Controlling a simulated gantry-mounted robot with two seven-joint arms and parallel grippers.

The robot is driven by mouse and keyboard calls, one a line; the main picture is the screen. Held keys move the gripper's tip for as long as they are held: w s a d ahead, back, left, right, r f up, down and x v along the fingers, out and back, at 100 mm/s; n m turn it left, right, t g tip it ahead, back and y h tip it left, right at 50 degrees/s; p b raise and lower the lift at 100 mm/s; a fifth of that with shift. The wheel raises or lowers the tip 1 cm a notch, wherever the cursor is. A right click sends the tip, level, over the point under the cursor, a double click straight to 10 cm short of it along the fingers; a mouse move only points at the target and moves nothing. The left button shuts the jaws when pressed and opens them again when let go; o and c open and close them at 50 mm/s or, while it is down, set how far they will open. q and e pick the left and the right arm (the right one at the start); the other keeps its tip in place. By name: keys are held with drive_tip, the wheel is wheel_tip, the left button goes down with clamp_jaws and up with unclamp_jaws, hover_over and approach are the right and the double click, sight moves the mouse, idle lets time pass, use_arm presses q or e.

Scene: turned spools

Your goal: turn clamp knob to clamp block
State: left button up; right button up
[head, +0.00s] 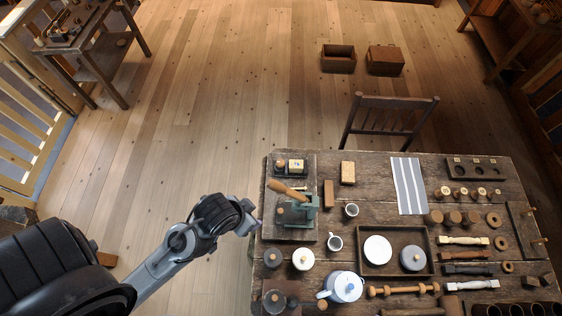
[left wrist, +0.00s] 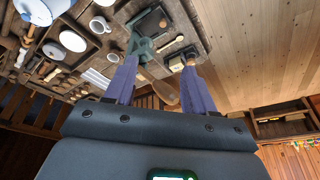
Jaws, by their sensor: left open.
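A dark fixture (head: 291,174) sits at the far left corner of the table. It holds a pale block (head: 297,165) with a small brown knob-like part (head: 280,163) beside it; I cannot tell if they touch. In front of it stands a green press (head: 301,209) with a wooden handle (head: 287,190). My left gripper (head: 258,222) is at the table's left edge, left of the press and apart from the fixture. In the left wrist view its purple fingers (left wrist: 160,88) are spread, with the press's wooden handle (left wrist: 164,92) showing between them. My right gripper is out of view.
A grey board (head: 296,234) carries the press. A white pot (head: 344,287) stands at the front. A chair (head: 390,118) is behind the table. Open floor lies left of it.

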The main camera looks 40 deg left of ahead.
use_arm(q)
drive_tip(key=s+a+f+n+g+y+b, duration=0.1)
drive_tip(key=s+a+f+n+g, duration=0.15)
drive_tip(key=f+n, duration=0.45)
drive_tip(key=s+a+f+n+g+b, duration=0.1)
drive_tip(key=a+f+n+g, duration=0.15)
drive_tip(key=f, duration=0.75)
drive_tip(key=n+t+b, duration=0.1)
drive_tip(key=n+b, duration=0.8)
drive_tip(key=b, duration=0.4)
hover_over(281, 162)
wheel_tip(281, 162, down, 5)
drive_tip(key=shift+m+h, duration=0.25)
drive_tip(key=shift+h, duration=0.15)
wheel_tip(281, 162, down, 9)
drive_tip(key=shift+a+f+b, duration=0.1)
drive_tip(key=shift+f+b, duration=0.05)
drive_tip(key=shift+b, duration=0.75)
drive_tip(key=shift+f, duration=0.65)
